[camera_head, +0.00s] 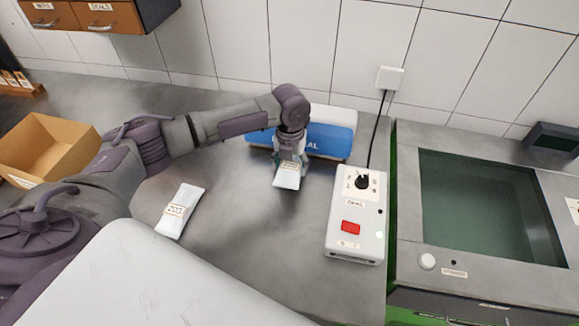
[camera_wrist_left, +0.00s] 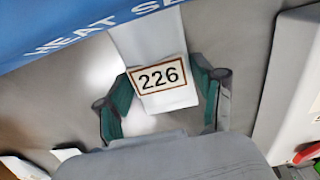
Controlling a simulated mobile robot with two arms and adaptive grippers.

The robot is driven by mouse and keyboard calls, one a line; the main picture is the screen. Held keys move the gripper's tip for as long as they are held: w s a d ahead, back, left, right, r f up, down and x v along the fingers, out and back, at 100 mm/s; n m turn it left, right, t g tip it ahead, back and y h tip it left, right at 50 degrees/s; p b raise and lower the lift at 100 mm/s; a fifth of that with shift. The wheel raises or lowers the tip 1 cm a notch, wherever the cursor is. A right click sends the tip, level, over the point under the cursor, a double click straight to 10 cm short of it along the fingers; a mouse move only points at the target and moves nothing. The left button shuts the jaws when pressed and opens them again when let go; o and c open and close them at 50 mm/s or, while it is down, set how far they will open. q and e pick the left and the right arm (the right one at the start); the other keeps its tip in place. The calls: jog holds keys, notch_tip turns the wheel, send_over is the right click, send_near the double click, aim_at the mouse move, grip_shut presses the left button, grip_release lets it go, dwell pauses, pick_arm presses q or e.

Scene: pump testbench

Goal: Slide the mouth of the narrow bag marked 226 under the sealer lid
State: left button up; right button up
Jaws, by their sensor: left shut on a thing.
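The narrow white bag marked 226 (camera_wrist_left: 158,76) is between the green-padded fingers of my left gripper (camera_wrist_left: 165,98) in the left wrist view. In the head view my left gripper (camera_head: 290,156) points down in front of the sealer, shut on the bag (camera_head: 287,179), whose near end sticks out toward the robot. The sealer has a blue lid (camera_head: 330,139), which also shows in the left wrist view (camera_wrist_left: 70,25). There the bag's far end meets the lid's front edge; I cannot tell how far it reaches under. My right gripper is out of view.
A bag marked 203 (camera_head: 180,210) lies on the steel bench at the left, near a cardboard box (camera_head: 45,150). A white control box (camera_head: 357,222) with a knob and red switch stands right of the gripper. The bench between is clear.

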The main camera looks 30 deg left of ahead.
pick_arm(q)
jog(key=o, duration=1.5)
notch_tip(320, 180, up, 12)
